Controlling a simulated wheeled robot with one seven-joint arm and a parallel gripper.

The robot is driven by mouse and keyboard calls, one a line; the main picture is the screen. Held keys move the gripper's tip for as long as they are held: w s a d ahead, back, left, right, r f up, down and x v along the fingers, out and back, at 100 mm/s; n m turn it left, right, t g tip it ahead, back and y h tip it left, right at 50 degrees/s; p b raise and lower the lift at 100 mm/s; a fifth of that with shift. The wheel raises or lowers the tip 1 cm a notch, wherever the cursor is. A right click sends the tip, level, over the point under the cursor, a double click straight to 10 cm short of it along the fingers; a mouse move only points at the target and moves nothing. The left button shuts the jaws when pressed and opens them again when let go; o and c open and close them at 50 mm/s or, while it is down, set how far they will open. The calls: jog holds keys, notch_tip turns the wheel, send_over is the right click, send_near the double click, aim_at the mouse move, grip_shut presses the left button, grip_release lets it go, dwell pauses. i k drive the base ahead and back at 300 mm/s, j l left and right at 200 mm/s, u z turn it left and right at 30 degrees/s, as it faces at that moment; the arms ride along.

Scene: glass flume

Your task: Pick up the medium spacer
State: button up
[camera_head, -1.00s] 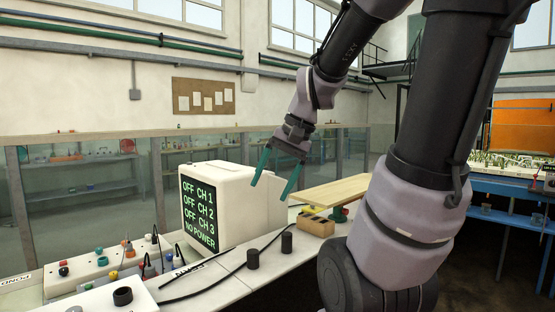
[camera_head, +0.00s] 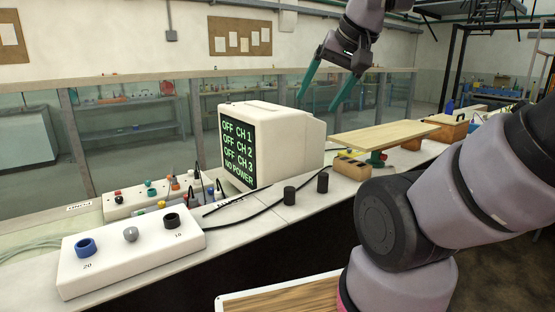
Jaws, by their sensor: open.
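My gripper (camera_head: 320,98) hangs in the air above the white monitor, its two green fingers spread and empty. No part is labelled as the medium spacer, and I cannot tell which thing it is. Two small black cylinders (camera_head: 290,195) (camera_head: 323,182) stand upright on the bench in front of the monitor. A wooden block (camera_head: 351,168) with small yellow and dark pieces on top sits to their right. A white box at the front left carries a blue ring (camera_head: 86,248) by "20", a grey knob (camera_head: 131,234) and a dark ring (camera_head: 173,220) by "10".
The monitor (camera_head: 289,143) reads "NO POWER". A black cable (camera_head: 258,213) runs along the bench. Control boxes with knobs and leads (camera_head: 150,195) stand left of the monitor. A wood-topped surface (camera_head: 290,301) is at the bottom.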

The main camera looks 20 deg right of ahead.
aim_at(290, 192)
jog(key=j+z, duration=0.35)
jog(key=k+j+z, duration=0.1)
jog(key=z, duration=0.25)
jog(key=k+j+z, duration=0.1)
jog(key=z, duration=0.25)
